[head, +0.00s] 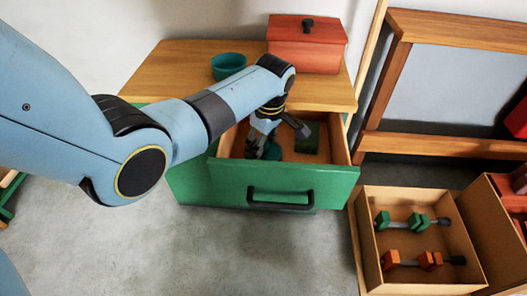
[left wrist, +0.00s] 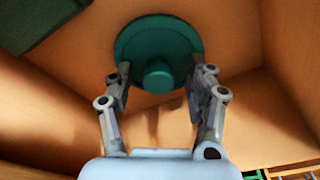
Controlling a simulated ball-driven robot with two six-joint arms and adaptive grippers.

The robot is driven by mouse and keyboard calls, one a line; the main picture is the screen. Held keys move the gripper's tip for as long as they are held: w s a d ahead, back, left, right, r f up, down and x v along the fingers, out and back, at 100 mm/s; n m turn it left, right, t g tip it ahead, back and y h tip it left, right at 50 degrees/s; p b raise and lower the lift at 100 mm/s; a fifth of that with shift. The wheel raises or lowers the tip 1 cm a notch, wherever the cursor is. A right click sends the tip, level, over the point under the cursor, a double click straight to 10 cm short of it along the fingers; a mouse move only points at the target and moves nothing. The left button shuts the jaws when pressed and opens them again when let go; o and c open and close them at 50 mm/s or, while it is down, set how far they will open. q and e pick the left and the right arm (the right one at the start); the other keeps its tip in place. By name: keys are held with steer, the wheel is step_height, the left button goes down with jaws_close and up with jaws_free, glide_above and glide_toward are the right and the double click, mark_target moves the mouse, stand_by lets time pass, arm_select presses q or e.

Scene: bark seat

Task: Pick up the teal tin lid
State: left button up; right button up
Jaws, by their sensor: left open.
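The teal tin lid (left wrist: 157,38) lies on the wooden floor of the open drawer (head: 230,185), its round knob facing the left wrist camera. In the head view a bit of the lid (head: 272,152) shows beside the fingers; the rest is hidden. My left gripper (left wrist: 163,76) is inside the drawer, open and empty. In the left wrist view its fingers stand on either side of the knob, overlapping the rim's near edge; contact is not clear. In the head view the gripper (head: 268,147) points down. My right gripper is not in view.
A dark green block (head: 308,137) sits in the drawer, right of the gripper. A teal bowl (head: 228,66) and a red box with a black knob (head: 306,50) stand on the cabinet top (head: 180,62). A bin (head: 376,275) of green and orange dumbbell-like pieces is at the right.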

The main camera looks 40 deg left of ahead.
arm_select(q)
jaws_close()
stand_by(0.4)
steer(key=shift+r, duration=0.15)
